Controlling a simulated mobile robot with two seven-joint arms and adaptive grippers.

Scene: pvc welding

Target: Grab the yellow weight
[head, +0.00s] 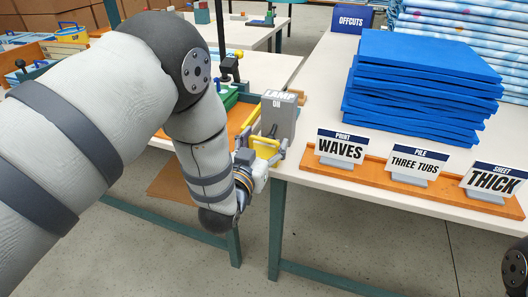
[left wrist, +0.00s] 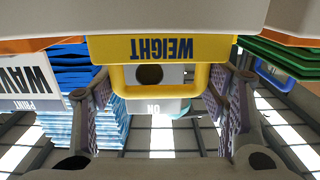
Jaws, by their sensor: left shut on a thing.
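The yellow weight (head: 266,146) is at the front edge of the table, just in front of a grey box marked LAMP ON. In the left wrist view the yellow weight (left wrist: 108,50) shows its WEIGHT label upside down, with a yellow loop handle around an opening. My left gripper (head: 264,158) is at the weight, its fingers on either side of the handle (left wrist: 160,92) and shut on it. Whether the weight is clear of the table cannot be told. My right gripper is not in view.
The grey LAMP ON box (head: 279,116) stands close behind the weight. To the right, an orange rail (head: 340,170) holds signs reading WAVES, THREE TUBS and THICK. Behind it is a stack of blue sheets (head: 420,85). An OFFCUTS bin (head: 352,19) is farther back.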

